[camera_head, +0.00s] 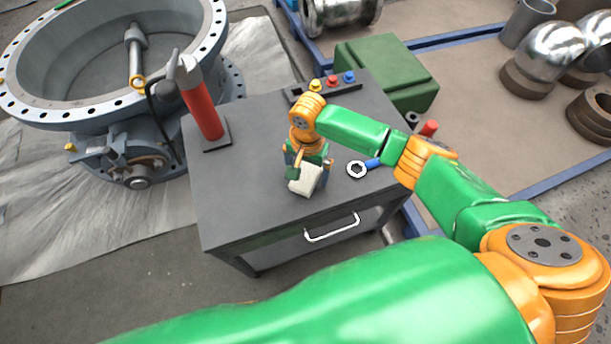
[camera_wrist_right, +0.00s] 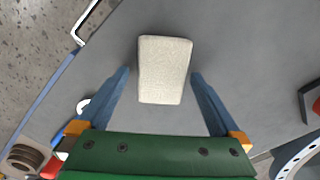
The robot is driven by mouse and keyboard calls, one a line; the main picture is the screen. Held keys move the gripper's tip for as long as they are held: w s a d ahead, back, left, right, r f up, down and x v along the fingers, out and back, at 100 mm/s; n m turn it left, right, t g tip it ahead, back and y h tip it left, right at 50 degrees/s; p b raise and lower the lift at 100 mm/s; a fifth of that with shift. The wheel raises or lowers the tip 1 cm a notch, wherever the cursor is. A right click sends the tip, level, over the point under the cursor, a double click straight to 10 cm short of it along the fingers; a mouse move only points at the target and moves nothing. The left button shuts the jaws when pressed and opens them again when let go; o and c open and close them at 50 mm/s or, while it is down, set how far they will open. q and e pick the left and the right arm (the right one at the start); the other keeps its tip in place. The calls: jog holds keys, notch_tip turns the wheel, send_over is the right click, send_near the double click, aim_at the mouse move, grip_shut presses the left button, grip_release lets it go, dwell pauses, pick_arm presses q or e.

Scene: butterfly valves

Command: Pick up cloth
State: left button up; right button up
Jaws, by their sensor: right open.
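The cloth (camera_head: 305,181) is a pale, off-white folded block lying on the dark grey top of a workbench (camera_head: 258,122). In the right wrist view the cloth (camera_wrist_right: 165,70) lies centred ahead of the palm. My right gripper (camera_head: 307,172) points down at the cloth, and its blue fingers also show in the wrist view (camera_wrist_right: 160,74). They are open, one on each side of the cloth, with a gap on both sides. The exact height of the fingertips above the bench is hard to tell. My left gripper is in neither view.
A red cylinder on a stand (camera_head: 203,110) is at the bench's left. A button panel (camera_head: 327,85) is at the back. A large valve (camera_head: 100,100) stands left; a green box (camera_head: 385,70) is behind.

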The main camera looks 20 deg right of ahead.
jog(key=shift+w+f, duration=0.15)
jog(key=shift+f, duration=0.25)
jog(key=shift+r, duration=0.1)
jog(key=c, duration=1.4)
notch_tip(320, 180, up, 4)
jog(key=shift+f+p, duration=0.25)
jog(key=shift+p, duration=0.2)
jog(key=s+a+r+p, duration=0.1)
jog(key=s+r+p, duration=0.1)
jog(key=s+r, duration=0.2)
jog(key=s+a+r+p, duration=0.2)
jog(key=s+r, duration=0.3)
jog(key=s, duration=0.4)
jog(key=shift+s+r+p, duration=0.25)
jog(key=shift+s+p, duration=0.15)
jog(key=shift+p, duration=0.45)
